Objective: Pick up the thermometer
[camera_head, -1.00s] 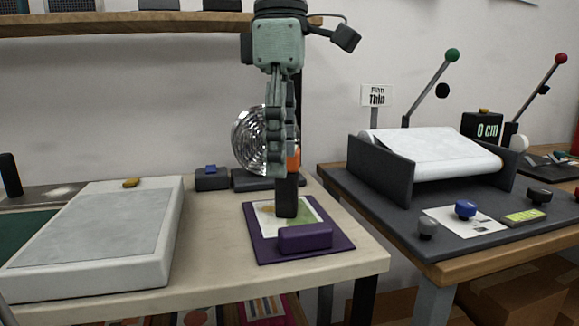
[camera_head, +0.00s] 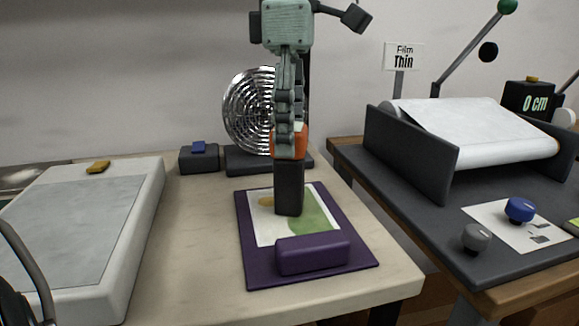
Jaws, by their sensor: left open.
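An orange and black device, apparently the thermometer (camera_head: 289,187), stands upright over the purple clipboard (camera_head: 258,272). Its black lower part shows clearly, while most of its orange upper part is hidden behind my left gripper (camera_head: 288,152). The gripper hangs down from the top of the picture, with its fingers in front of the orange part. It is open and seen edge-on, so I cannot tell whether the fingers touch the device. My right gripper is not in view.
A round metal fan or heater (camera_head: 245,110) stands behind. A grey-topped white box (camera_head: 85,225) is at left, with a small blue-buttoned box (camera_head: 198,158) near it. At right is a film roller (camera_head: 480,130) on a dark bench, beyond a gap.

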